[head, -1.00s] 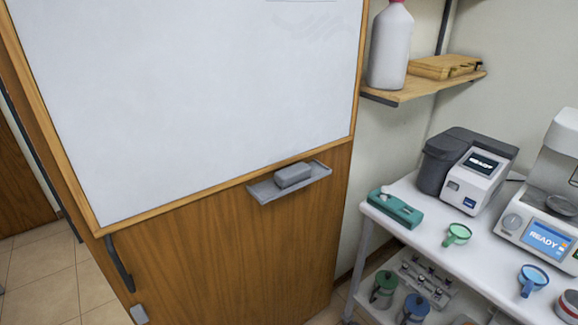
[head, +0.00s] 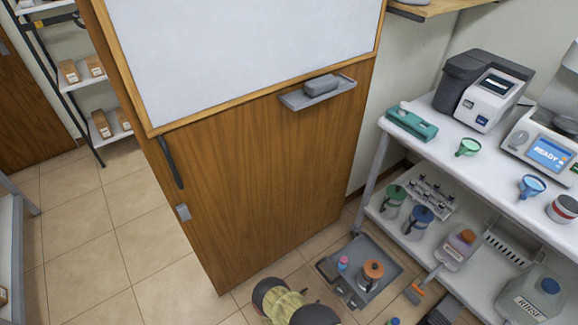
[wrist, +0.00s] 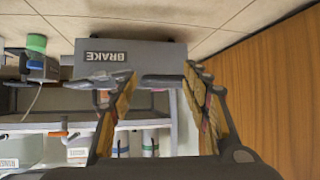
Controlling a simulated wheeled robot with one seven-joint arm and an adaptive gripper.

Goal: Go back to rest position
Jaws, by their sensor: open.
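My gripper (wrist: 160,80) shows in the wrist view, its two fingers spread apart with nothing between them. A grey box marked BRAKE (wrist: 150,55) lies beyond the fingertips, apart from them as far as I can tell. In the head view, part of my own arm shows at the bottom edge, but the gripper itself is out of that picture.
A wooden cabinet (head: 265,170) with a whiteboard (head: 230,50) stands in front. A bench (head: 440,125) with instruments and a loaded lower shelf is at right. Tiled floor (head: 95,230) at left is clear.

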